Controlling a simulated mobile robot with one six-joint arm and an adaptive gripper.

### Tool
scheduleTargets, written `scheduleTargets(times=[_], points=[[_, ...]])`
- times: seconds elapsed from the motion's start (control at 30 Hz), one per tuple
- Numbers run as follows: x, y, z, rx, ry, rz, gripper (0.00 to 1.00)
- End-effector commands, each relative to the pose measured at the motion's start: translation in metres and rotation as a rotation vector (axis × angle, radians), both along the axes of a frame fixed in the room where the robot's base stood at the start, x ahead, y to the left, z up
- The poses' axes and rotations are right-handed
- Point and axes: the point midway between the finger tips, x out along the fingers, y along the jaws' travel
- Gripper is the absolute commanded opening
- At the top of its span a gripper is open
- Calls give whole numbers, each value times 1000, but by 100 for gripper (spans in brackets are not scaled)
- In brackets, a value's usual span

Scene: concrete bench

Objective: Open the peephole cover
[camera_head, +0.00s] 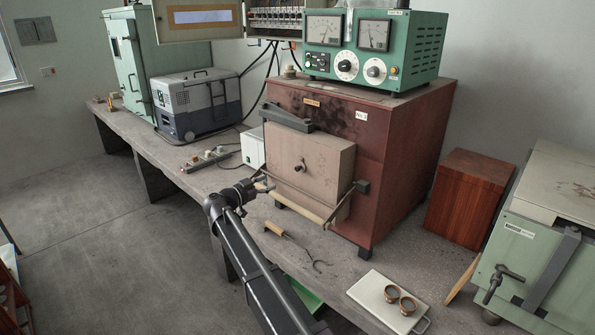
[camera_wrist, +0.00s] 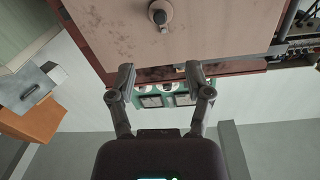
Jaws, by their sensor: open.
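The peephole cover (camera_head: 300,165) is a small dark round piece in the middle of the beige door (camera_head: 320,188) of a red-brown furnace (camera_head: 405,150). In the wrist view the peephole cover (camera_wrist: 160,14) shows near the top edge, with a rounded lighter knob or tab on it. My gripper (camera_head: 264,184) is in front of the door's lower left part, near the door's handle bar. In the wrist view my gripper (camera_wrist: 160,76) has its two fingers spread apart with nothing between them. The cover lies beyond the fingertips, apart from them.
A wooden handle bar (camera_head: 295,203) on dark side arms crosses in front of the lower door. A hooked tool (camera_head: 290,240) lies on the bench below. A pale board (camera_head: 375,290) with goggles (camera_head: 400,298) sits front right. A green meter box (camera_head: 410,45) stands on the furnace.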

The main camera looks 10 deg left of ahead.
Motion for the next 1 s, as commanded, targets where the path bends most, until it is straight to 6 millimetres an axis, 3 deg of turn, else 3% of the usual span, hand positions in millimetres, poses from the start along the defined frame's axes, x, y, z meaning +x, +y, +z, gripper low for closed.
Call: scheduleTargets(times=[0.37, 1.0], points=[[18, -15, 0, 0, 2, -1, 65], [88, -75, 0, 0, 2, -1, 65]])
